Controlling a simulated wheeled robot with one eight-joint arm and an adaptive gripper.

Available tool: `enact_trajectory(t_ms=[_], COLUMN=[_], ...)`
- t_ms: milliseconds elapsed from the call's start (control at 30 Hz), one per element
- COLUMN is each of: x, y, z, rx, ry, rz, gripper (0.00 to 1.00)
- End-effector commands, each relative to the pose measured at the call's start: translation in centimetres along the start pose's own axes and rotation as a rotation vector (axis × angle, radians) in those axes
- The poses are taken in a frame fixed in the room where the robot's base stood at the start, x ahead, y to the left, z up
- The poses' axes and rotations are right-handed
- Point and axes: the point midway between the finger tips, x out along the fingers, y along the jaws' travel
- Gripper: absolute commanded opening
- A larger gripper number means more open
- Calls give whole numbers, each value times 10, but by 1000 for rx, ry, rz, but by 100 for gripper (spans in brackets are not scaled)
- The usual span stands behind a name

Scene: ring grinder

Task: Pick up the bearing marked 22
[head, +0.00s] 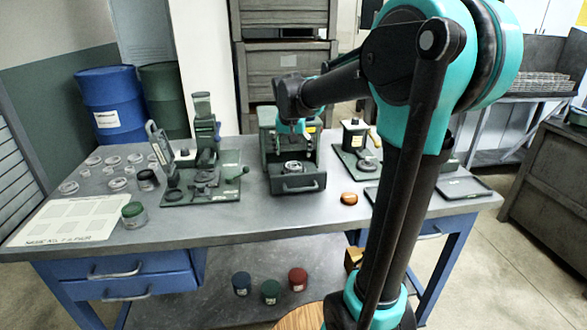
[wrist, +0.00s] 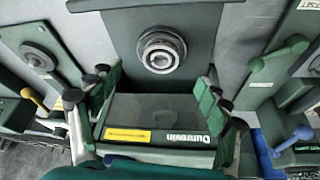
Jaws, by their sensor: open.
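In the head view several pale ring-shaped bearings (head: 117,183) lie at the left end of the workbench. Another ring-shaped bearing (head: 293,166) sits on the drawer-like tray of the dark central machine (head: 298,185). In the wrist view this bearing (wrist: 161,51) shows as a metal ring with a dark centre, on a grey-green plate. No number is readable on any of them, so I cannot tell which is marked 22. My gripper (head: 297,130) is above the central machine and near its bearing. In the wrist view its fingers (wrist: 157,86) are spread apart with nothing between them.
A green-based press (head: 205,150) stands left of the machine, and another small device (head: 355,135) stands right. A green-lidded jar (head: 134,215) and a white marked sheet (head: 70,219) are at the front left. An orange round object (head: 349,198) lies near the front edge.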

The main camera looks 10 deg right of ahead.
Motion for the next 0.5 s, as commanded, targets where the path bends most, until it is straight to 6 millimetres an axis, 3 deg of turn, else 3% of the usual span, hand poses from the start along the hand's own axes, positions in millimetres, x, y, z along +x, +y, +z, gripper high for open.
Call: enact_trajectory(t_ms=[500], x=[52], y=[-3], z=[-4], rx=[0], ry=[0], rz=[0], gripper=[77])
